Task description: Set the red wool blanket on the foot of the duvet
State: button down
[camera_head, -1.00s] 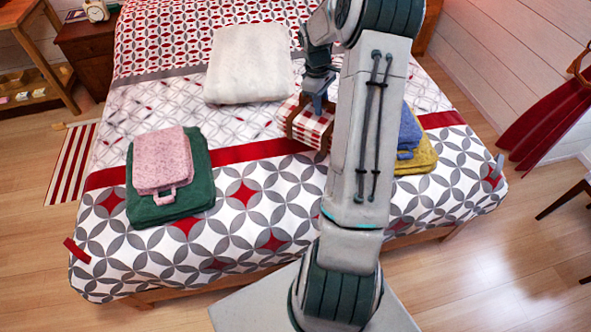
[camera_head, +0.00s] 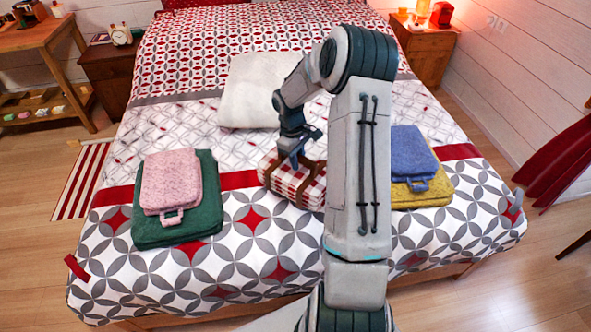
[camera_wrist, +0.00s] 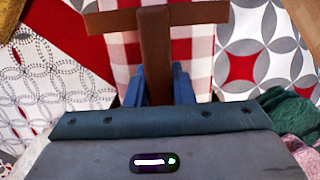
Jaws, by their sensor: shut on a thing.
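The blanket is a folded red-and-white checked bundle (camera_head: 308,186) with brown straps, on or just above the red band across the duvet (camera_head: 250,245). I cannot tell whether it touches the bed. My gripper (camera_head: 298,162) is above it, shut on the brown strap on its top. In the wrist view, the blue fingers of my gripper (camera_wrist: 158,85) sit on either side of the strap, with the checked cloth (camera_wrist: 195,45) beneath. My arm hides part of the bed to the right of the bundle.
A pink folded cloth (camera_head: 170,182) lies on a green one (camera_head: 205,210) at left. A blue cloth (camera_head: 402,155) lies on a yellow one (camera_head: 430,185) at right. A white folded blanket (camera_head: 250,90) lies behind. The duvet's front strip is bare between the stacks.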

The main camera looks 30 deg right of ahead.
jog(key=shift+w+a+f, duration=0.15)
jog(key=shift+a+f, duration=0.1)
jog(key=shift+a, duration=0.2)
jog(key=shift+f, duration=2)
jog(key=shift+f, duration=0.15)
jog(key=c, duration=1.3)
grip_release()
jog(key=shift+o, duration=0.2)
